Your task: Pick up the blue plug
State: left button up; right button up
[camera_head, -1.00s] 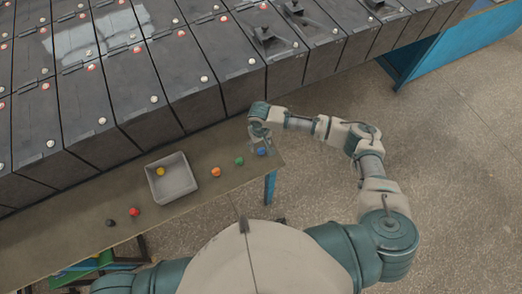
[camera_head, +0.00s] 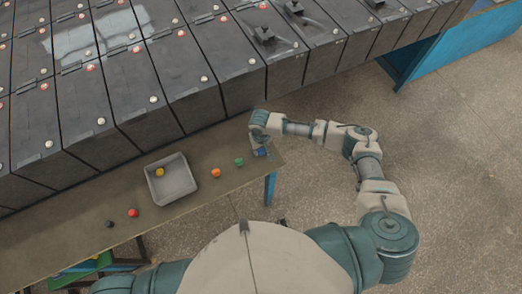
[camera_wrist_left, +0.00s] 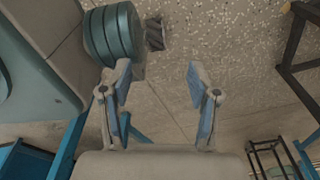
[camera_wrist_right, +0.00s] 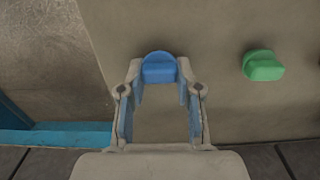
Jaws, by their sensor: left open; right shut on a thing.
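The blue plug (camera_head: 262,152) is near the right end of the bench, partly hidden by my right gripper (camera_head: 260,147) in the head view. In the right wrist view the blue plug (camera_wrist_right: 159,68) sits between the fingertips of my right gripper (camera_wrist_right: 158,75), which is shut on it. I cannot tell whether the plug still touches the bench. My left gripper (camera_wrist_left: 160,75) is open and empty in the left wrist view, over the floor.
A green plug (camera_head: 239,161), an orange plug (camera_head: 215,172), a red plug (camera_head: 132,212) and a black plug (camera_head: 109,223) stand on the bench (camera_head: 80,212). A grey bin (camera_head: 178,191) holds a yellow plug (camera_head: 159,172). Dark battery boxes (camera_head: 157,80) line the bench's far side.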

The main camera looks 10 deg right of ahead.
jog(key=shift+r, duration=0.1)
jog(key=shift+r, duration=0.55)
notch_tip(320, 180, up, 2)
jog(key=shift+r+p, duration=0.15)
jog(key=shift+p, duration=0.15)
pick_arm(q)
jog(key=s, duration=0.1)
jog(key=s+p, duration=0.1)
jog(key=s, duration=0.1)
jog(key=s+a+f, duration=0.1)
jog(key=s, duration=0.1)
jog(key=shift+s+a, duration=0.1)
jog(key=shift+s, duration=0.05)
pick_arm(e)
jog(key=s+a, duration=0.1)
jog(key=s, duration=0.6)
jog(key=s+a+r, duration=0.1)
jog(key=s+a, duration=0.1)
jog(key=s, duration=0.6)
jog(key=shift+s+a+r, duration=0.25)
jog(key=shift+s+a, duration=0.05)
